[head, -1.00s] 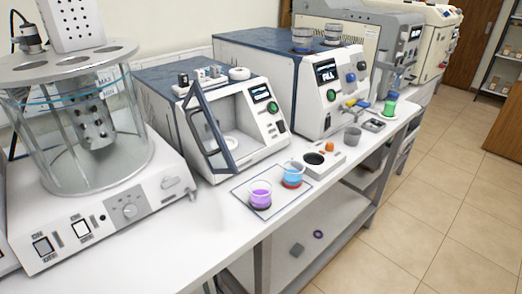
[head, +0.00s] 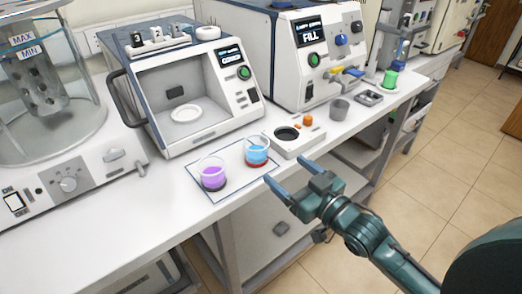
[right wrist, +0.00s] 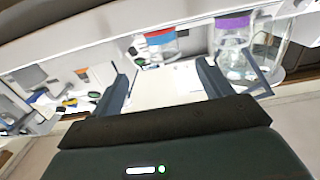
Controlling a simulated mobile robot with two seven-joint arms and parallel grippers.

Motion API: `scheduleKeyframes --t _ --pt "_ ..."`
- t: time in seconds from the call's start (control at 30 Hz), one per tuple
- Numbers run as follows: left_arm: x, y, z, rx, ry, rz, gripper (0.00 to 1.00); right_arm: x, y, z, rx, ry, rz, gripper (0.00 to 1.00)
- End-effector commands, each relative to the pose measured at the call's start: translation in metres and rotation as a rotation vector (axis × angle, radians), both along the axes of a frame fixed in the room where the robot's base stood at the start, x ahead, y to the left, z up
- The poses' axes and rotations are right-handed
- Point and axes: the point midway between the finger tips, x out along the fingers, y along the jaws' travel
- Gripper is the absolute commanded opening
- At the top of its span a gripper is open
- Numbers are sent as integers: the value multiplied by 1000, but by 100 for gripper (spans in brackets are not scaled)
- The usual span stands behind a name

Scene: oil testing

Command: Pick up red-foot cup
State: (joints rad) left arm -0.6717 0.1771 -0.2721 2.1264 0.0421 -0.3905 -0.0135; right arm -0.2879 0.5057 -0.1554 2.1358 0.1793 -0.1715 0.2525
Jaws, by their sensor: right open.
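The red-foot cup (head: 257,152) is a clear cup with blue liquid and a red base. It stands upright on a square white mat (head: 193,171) on the bench. A similar cup with purple liquid (head: 212,174) stands to its left on the mat. My right gripper (head: 285,183) is open and empty, in front of the bench edge and just to the lower right of the red-foot cup, apart from it. In the right wrist view the red-foot cup (right wrist: 160,42) shows beyond the open fingers (right wrist: 165,85), and the purple cup (right wrist: 233,38) is to its right. My left gripper is out of view.
An open-fronted chamber (head: 190,95) stands behind the cups. A white block with a dark round well (head: 287,134) is right of the red-foot cup, near a grey cup (head: 340,109) and a green cup (head: 390,79). A glass bath (head: 50,100) is at left.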

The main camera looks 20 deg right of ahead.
Motion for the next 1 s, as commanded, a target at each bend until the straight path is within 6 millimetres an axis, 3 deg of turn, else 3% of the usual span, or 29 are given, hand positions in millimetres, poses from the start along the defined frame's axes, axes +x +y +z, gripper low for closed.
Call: scheduleKeyframes --t 0.17,0.5,0.77,1.0 --pt "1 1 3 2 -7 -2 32 11 2 7 6 -18 3 78" --pt "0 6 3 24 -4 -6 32 65 22 7 5 -16 3 78" --pt "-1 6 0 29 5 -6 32 83 30 7 5 -15 3 78" --pt "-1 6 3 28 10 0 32 114 47 10 3 -15 4 78"
